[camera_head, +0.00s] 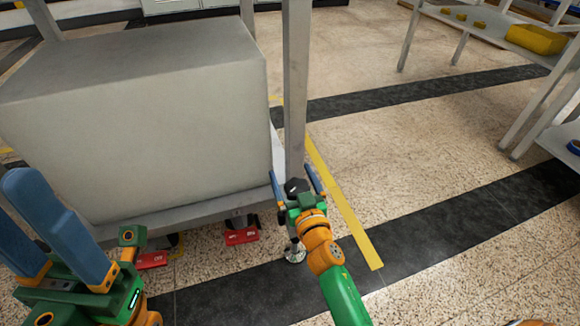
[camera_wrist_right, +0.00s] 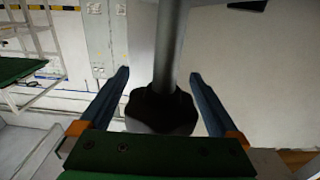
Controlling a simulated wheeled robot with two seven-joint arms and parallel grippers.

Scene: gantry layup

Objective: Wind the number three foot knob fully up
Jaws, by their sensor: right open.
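A black lobed foot knob (camera_head: 296,186) sits on the foot below the gantry's upright post (camera_head: 294,90), with a round metal foot pad (camera_head: 294,254) on the floor below. No number on the knob is readable. My right gripper (camera_head: 298,184) is open, with a blue finger on either side of the knob. In the right wrist view the knob (camera_wrist_right: 161,110) lies between the spread fingers, with visible gaps on both sides, and a grey rod (camera_wrist_right: 169,45) runs from it. My left gripper (camera_head: 68,222) is open and empty at the lower left, its blue fingers apart.
A large grey block (camera_head: 140,120) stands on the gantry's lower frame, left of the post. Red caster pedals (camera_head: 241,237) show beneath the frame. A shelf rack (camera_head: 487,25) with a yellow bin (camera_head: 537,39) stands at the upper right.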

